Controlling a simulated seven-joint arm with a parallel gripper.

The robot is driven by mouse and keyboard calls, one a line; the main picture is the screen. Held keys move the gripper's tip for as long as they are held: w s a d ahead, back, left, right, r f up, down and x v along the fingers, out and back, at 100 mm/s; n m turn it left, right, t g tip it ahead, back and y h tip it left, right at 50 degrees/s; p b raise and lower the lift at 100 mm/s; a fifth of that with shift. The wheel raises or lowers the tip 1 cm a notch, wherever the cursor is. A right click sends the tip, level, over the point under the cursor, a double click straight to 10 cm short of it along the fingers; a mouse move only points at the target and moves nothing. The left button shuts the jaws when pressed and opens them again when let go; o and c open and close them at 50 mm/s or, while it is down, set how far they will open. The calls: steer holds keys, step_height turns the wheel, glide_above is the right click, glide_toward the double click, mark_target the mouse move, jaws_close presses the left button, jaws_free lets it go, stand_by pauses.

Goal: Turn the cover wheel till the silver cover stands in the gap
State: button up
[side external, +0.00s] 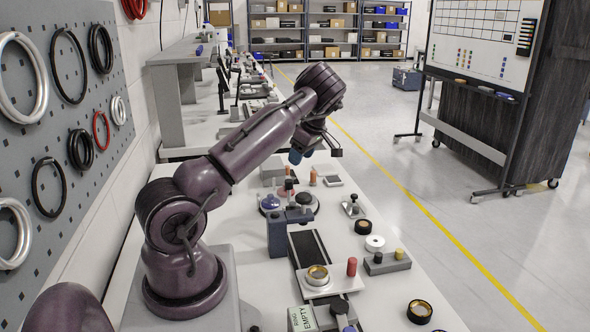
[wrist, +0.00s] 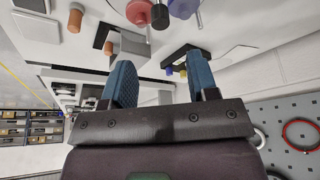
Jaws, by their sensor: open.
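My gripper (side external: 301,155) is open and empty, raised above the far part of the bench. In the wrist view its two blue fingers stand well apart (wrist: 160,64). Below it and toward the camera are a blue-domed round part (side external: 270,203) and a dark round part with a pale top (side external: 305,201). A dark blue upright fixture (side external: 277,234) stands close by. The wrist view shows a red round knob (wrist: 139,12) and a blue round knob (wrist: 183,8) beyond the fingers. I cannot tell which part is the cover wheel, nor make out the silver cover or the gap.
An orange cylinder (side external: 312,177) stands under the gripper. Nearer are a black panel (side external: 309,248), a red cylinder (side external: 351,267), a grey block with knobs (side external: 387,263), a white ring (side external: 375,242) and a brass-rimmed ring (side external: 419,311). The air around the gripper looks clear.

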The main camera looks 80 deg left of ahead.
steer(key=shift+v, duration=1.25)
